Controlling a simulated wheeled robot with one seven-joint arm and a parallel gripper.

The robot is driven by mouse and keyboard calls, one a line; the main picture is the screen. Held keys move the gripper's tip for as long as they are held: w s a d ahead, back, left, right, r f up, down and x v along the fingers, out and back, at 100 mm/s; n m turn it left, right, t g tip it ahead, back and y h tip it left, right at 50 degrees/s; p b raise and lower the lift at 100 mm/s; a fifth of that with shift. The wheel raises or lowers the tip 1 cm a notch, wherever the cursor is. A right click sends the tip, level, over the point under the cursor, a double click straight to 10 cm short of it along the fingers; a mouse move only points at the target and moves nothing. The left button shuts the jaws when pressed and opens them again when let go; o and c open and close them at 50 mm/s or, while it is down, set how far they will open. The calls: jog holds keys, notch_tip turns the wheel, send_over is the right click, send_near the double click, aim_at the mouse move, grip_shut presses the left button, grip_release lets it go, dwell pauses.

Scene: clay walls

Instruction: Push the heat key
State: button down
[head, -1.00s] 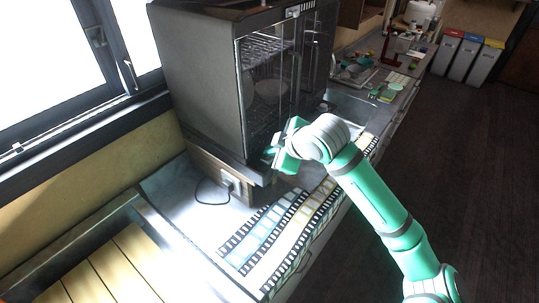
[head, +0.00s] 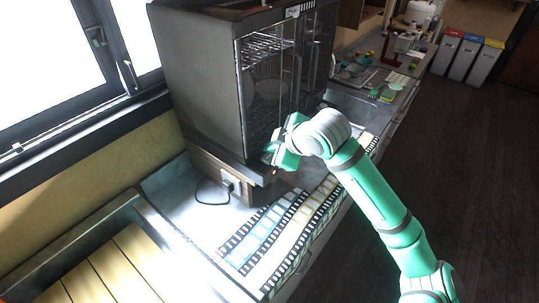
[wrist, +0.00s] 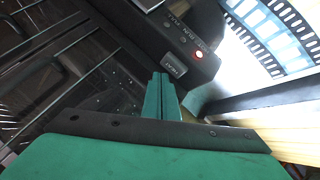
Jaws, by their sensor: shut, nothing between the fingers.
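The heat key (wrist: 173,65) is a small grey key marked HEAT on a dark panel, in the upper middle of the wrist view. A red light (wrist: 199,54) glows on the panel beside it; a red spot (head: 274,171) also shows in the head view. My gripper (wrist: 161,80) is shut and empty, its green fingertips just below the key in the picture. I cannot tell whether they touch it. In the head view my gripper (head: 270,155) is at the front lower edge of the dark glass-doored appliance (head: 200,80).
A worktop with film-strip patterned mats (head: 275,235) lies in front of the appliance. A cable and socket (head: 230,186) are at its lower side. A window (head: 60,60) is at left. Coloured-lid bins (head: 466,55) stand at the back right, with open floor before them.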

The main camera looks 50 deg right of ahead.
aim_at(271, 159)
notch_tip(271, 159, up, 6)
dwell(0.7)
dwell(0.6)
